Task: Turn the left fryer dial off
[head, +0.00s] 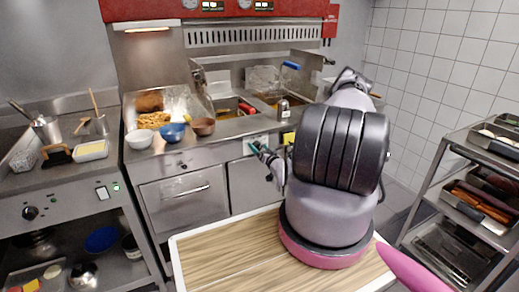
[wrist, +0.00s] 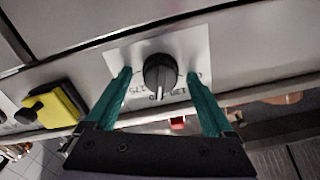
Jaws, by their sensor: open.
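The left fryer dial (wrist: 159,73) is a round black knob on a white plate with printed numbers. In the wrist view its pale pointer line aims toward the bottom of the picture. My gripper (wrist: 158,76) is open, with one teal finger on each side of the knob. I cannot tell whether the fingers touch it. In the head view my gripper (head: 264,155) is at the fryer's front panel, and the knob itself is hidden there.
Above the panel are the fryer wells with a red-handled basket (head: 247,108) and a blue-handled basket (head: 291,65). Bowls (head: 172,131) stand on the counter to the left. A tray rack (head: 470,200) is at right.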

